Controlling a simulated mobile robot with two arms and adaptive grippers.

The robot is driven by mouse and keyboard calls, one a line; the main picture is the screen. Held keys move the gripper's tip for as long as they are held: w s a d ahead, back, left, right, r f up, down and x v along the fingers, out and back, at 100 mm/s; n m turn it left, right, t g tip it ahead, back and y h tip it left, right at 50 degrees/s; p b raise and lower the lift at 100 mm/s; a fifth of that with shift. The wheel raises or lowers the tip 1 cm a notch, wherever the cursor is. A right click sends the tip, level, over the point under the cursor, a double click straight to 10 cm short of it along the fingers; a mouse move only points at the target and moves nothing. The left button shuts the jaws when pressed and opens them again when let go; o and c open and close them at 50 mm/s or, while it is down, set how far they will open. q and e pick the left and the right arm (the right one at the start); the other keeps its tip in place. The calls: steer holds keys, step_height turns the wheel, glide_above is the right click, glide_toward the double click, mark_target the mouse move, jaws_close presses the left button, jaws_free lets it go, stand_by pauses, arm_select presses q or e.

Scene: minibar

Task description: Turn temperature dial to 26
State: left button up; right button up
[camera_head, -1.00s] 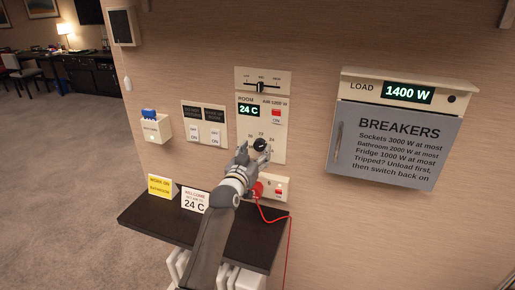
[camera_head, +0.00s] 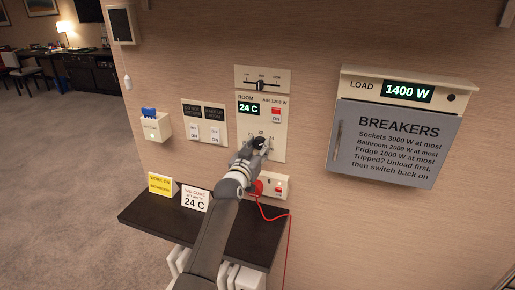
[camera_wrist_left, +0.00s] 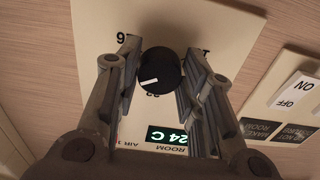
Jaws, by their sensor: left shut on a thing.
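The temperature dial (camera_wrist_left: 160,72) is a round black knob with a white pointer mark, on the cream room panel (camera_head: 277,152). In the left wrist view it sits between the two fingers of my left gripper (camera_wrist_left: 157,78), which is shut on it. In the head view my left gripper (camera_head: 260,144) is at the lower part of the panel and hides most of the dial and some scale numbers. The green room display (camera_head: 249,109) reads 24 C. In the wrist view the white mark points left and slightly down. My right gripper is not in view.
A red switch (camera_head: 276,111) is above the dial and a slider (camera_head: 261,85) is higher up. A socket with a red plug (camera_head: 256,187) and cord is just below. A dark shelf (camera_head: 150,212) holds small signs. The breaker box (camera_head: 385,140) is at right.

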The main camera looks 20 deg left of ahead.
arm_select(q)
steer(key=shift+m, duration=0.4)
steer(key=m, duration=0.5)
steer(key=shift+a+m+p, duration=0.1)
steer(key=shift+m+p, duration=0.2)
steer(key=shift+p, duration=0.05)
steer(key=m, duration=0.5)
steer(key=shift+m, duration=0.4)
steer(key=o, duration=1)
steer(key=s, duration=1.2)
steer(key=shift+a, duration=0.25)
